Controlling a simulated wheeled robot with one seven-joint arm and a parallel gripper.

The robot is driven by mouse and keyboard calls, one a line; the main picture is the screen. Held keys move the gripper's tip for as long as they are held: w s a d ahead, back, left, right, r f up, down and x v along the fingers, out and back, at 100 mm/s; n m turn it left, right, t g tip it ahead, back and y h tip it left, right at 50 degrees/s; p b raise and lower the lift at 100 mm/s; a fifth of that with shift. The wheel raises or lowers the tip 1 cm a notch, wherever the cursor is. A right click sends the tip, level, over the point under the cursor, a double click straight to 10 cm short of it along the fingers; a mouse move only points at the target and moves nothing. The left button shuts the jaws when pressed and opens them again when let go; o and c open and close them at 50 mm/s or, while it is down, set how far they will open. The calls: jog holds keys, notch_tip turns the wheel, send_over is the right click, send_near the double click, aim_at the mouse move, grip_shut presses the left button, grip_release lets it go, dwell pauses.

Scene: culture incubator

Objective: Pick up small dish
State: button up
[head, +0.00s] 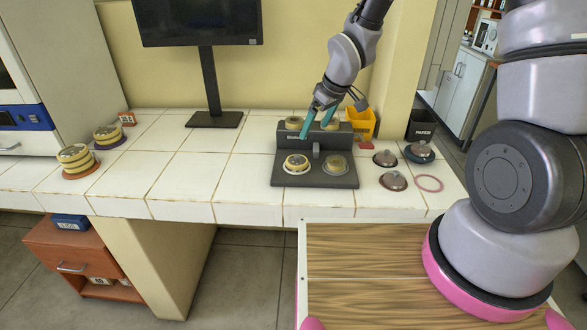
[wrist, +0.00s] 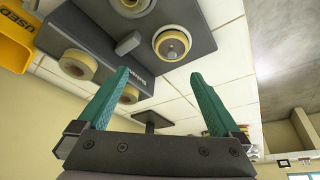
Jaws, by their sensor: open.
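Small round dishes sit on a dark grey stepped stand on the counter. A cream dish in a pale ring (head: 296,164) is at the front left of the stand (head: 318,183) and also shows in the wrist view (wrist: 172,44). A duller dish (head: 336,165) is at the front right. Two dishes, left (head: 294,122) and right (head: 330,125), are on the raised back step. My gripper (head: 314,132) is open and empty above the back of the stand. In the wrist view, the front left dish appears beyond the gap between the fingertips (wrist: 159,78).
A yellow bin (head: 362,122) and a black bin (head: 420,125) stand at the back right. Several dark-topped lidded items (head: 393,181) and a pink ring (head: 429,183) lie right of the stand. Stacked yellow dishes (head: 76,160) and a monitor (head: 200,20) are left. The counter between is clear.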

aim_at(299, 156)
jog(key=shift+n, duration=0.3)
jog(key=a+f, duration=0.1)
jog(key=f, duration=0.1)
jog(key=a+f, duration=0.1)
jog(key=f, duration=0.1)
jog(key=a+f, duration=0.1)
jog(key=f, duration=0.1)
jog(key=shift+w+a+f, duration=0.1)
jog(key=shift+w+f, duration=0.1)
jog(key=shift+f, duration=0.1)
jog(key=x, duration=0.5)
jog(key=shift+s+f, duration=0.2)
jog(key=shift+f, duration=0.2)
jog(key=shift+r, duration=0.1)
jog(key=c, duration=1.3)
